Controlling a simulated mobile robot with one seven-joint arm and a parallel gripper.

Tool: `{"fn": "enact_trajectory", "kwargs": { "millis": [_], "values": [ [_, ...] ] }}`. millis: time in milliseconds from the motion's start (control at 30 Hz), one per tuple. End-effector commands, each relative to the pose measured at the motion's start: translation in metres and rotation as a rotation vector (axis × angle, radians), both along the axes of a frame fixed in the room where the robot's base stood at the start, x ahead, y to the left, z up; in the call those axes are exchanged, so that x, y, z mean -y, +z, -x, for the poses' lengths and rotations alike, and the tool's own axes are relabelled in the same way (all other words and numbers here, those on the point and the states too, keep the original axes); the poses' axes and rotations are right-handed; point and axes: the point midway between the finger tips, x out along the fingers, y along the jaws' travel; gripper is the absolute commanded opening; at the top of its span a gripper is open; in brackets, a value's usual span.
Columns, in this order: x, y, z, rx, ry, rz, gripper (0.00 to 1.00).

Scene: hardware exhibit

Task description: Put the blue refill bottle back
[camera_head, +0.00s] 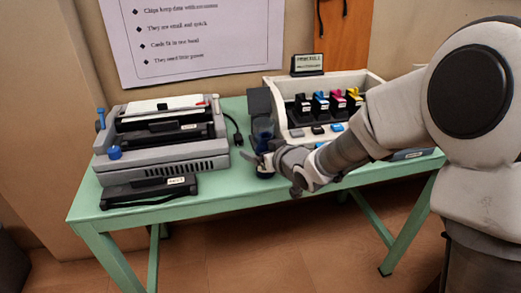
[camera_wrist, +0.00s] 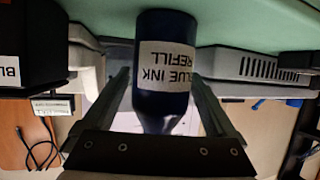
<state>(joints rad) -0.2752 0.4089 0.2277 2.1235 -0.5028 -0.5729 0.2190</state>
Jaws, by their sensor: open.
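The blue refill bottle (camera_head: 264,130) is dark blue and stands upright on the green table, between the two machines. In the wrist view, which is upside down, the bottle (camera_wrist: 166,100) shows a white label reading "BLUE INK REFILL". My gripper (camera_head: 257,162) is low at the bottle in the head view and partly covers it. In the wrist view my gripper (camera_wrist: 160,88) is open, with one finger on each side of the bottle. Slim gaps seem to show beside it, but I cannot tell for sure whether either finger touches.
A grey machine with blue knobs (camera_head: 160,140) stands on the left of the table (camera_head: 230,185), with a black labelled part (camera_head: 148,190) in front. A white printer (camera_head: 285,115) with several coloured cartridges stands to the right. A dark panel (camera_head: 259,101) rises behind the bottle.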

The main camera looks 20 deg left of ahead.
Motion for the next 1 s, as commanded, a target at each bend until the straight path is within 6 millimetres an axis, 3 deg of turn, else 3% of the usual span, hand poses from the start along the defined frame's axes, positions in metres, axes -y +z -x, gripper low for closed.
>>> {"fn": "enact_trajectory", "kwargs": {
  "millis": [200,700,1000],
  "values": [
    [0.002,0.007,0.001,0.0,-0.001,0.0,0.92],
    [0.067,0.045,0.063,0.001,-0.002,0.001,0.92],
    [0.081,0.05,0.076,-0.001,0.0,-0.001,0.92]
  ]
}}
